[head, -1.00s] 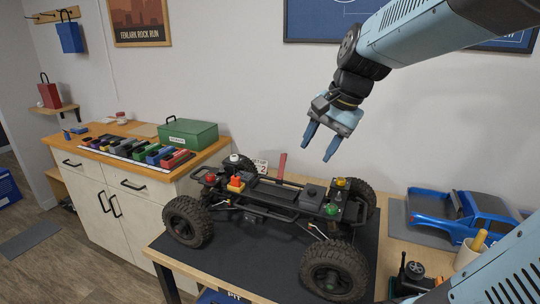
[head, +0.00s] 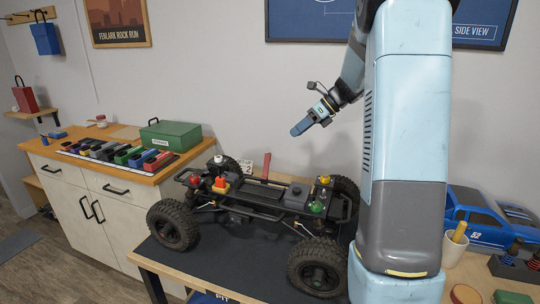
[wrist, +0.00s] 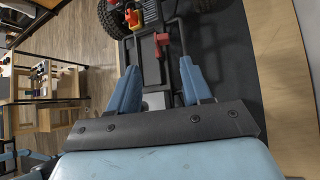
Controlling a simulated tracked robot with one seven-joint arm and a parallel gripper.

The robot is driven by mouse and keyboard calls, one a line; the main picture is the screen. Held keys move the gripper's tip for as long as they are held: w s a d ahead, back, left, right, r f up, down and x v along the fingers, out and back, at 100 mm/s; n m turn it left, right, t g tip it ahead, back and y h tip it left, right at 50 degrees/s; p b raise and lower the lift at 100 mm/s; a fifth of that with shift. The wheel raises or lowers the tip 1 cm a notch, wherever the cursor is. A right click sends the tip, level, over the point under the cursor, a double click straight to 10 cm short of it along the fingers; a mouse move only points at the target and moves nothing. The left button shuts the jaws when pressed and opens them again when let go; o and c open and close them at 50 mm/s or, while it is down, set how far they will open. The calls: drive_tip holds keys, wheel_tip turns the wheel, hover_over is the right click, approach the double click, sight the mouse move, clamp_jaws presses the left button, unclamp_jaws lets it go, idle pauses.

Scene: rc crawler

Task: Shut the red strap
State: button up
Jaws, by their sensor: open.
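The red strap (head: 266,165) stands upright from the middle of the crawler chassis (head: 262,192) in the head view. In the wrist view the red strap (wrist: 161,40) shows beyond my fingertips, over the dark battery bay between the chassis rails. My gripper (head: 297,129) hangs above the chassis, up and to the right of the strap, apart from it. In the wrist view my gripper (wrist: 158,65) has its two blue fingers spread with nothing between them. My arm covers the right side of the bench in the head view.
Red, orange, green and yellow parts sit on the chassis ends. The blue truck body (head: 485,220) lies at the right of the bench. A side cabinet at left carries a green box (head: 171,135) and a row of coloured blocks.

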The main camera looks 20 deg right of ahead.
sight(269, 154)
drive_tip(key=x, duration=1.3)
drive_tip(key=shift+w+a+f, duration=0.15)
drive_tip(key=shift+w+f, duration=0.15)
drive_tip(key=shift+f, duration=0.05)
clamp_jaws()
